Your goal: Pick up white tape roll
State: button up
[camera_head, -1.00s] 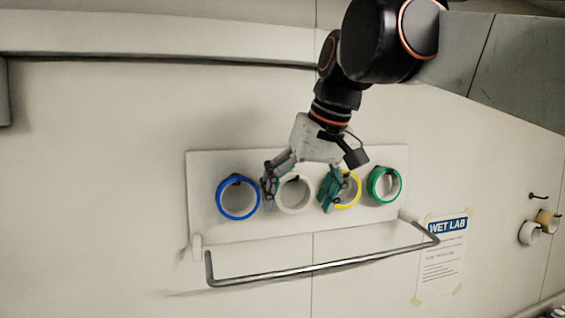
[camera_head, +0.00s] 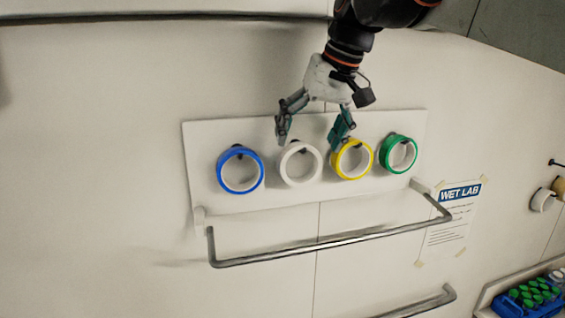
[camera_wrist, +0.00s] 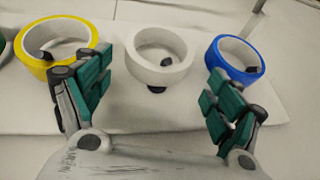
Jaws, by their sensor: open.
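The white tape roll (camera_head: 300,181) hangs on a dark peg on a white wall board (camera_head: 212,205), between the blue roll (camera_head: 222,182) and the yellow roll (camera_head: 366,173). My gripper (camera_head: 312,141) is open and empty, above the white roll in the head view, with one finger toward each side of it. In the wrist view the white roll (camera_wrist: 158,76) shows whole, beyond and between the spread fingers (camera_wrist: 155,95). The finger on the left there overlaps the edge of the yellow roll (camera_wrist: 40,72). The other finger is in front of the blue roll (camera_wrist: 236,74). I cannot tell whether they touch.
A green roll (camera_head: 413,153) hangs at the board's right end. A metal bar (camera_head: 330,243) runs below the board. A "WET LAB" sign (camera_head: 452,225) is taped to its right. A blue rack with green-capped tubes (camera_head: 530,297) sits at lower right.

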jog(key=p, duration=0.1)
send_over(301, 181)
jog(key=shift+f, duration=2.75)
jog(key=c, duration=0.8)
